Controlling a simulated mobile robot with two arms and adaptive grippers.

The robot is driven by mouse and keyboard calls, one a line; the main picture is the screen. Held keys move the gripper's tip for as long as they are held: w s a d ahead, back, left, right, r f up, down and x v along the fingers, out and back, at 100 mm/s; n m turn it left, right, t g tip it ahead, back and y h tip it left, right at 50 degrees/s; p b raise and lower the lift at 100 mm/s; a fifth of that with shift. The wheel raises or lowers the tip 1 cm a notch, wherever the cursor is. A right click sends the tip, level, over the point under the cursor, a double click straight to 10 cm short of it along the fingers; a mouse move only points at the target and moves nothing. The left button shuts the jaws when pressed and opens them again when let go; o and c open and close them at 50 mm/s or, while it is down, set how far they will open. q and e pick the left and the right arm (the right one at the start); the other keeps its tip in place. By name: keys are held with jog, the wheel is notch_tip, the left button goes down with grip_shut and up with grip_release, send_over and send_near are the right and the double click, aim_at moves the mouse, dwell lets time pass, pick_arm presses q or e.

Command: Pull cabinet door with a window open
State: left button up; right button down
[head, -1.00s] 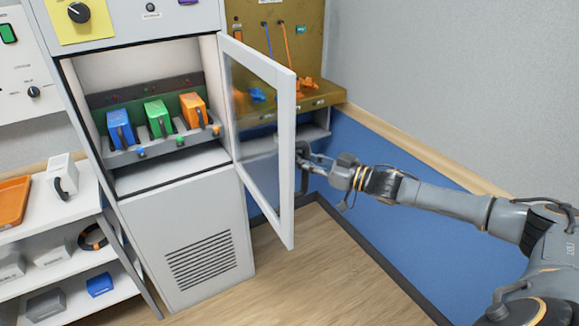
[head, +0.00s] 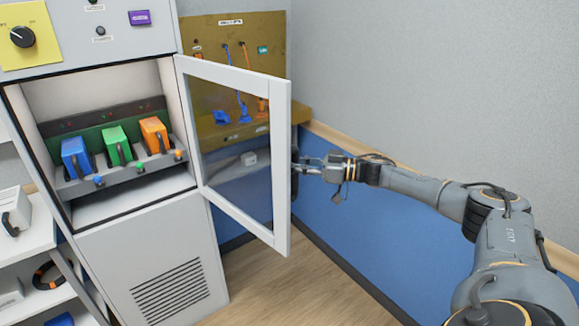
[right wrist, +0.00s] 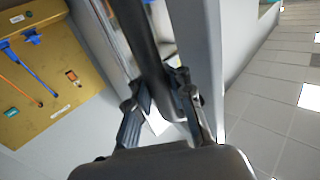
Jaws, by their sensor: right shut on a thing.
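The cabinet door with a window (head: 283,165) is a white frame around a clear pane, hinged on the cabinet's right side. It stands wide open, swung out to the right. My right gripper (head: 304,166) is at the door's outer side, partly hidden by the frame. In the right wrist view, my right gripper (right wrist: 168,98) is shut on the dark door handle (right wrist: 145,45). The cabinet (head: 150,255) is grey-white, and its inside is in plain view. My left gripper is not in view.
Inside the cabinet are a blue module (head: 76,157), a green module (head: 117,145) and an orange module (head: 154,134). A brown panel (head: 270,40) stands behind the door. A white shelf (head: 40,240) is at the left. Floor (head: 290,285) in front of the door is clear.

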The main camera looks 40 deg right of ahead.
jog(key=shift+s+f, duration=0.1)
jog(key=shift+f, duration=0.2)
jog(key=c, duration=1.5)
grip_release()
jog(key=shift+d, duration=0.15)
jog(key=shift+o, duration=1.4)
jog(key=shift+s+d+r, duration=0.2)
jog(key=shift+s, duration=0.1)
jog(key=shift+a, duration=0.1)
jog(key=v, duration=1.2)
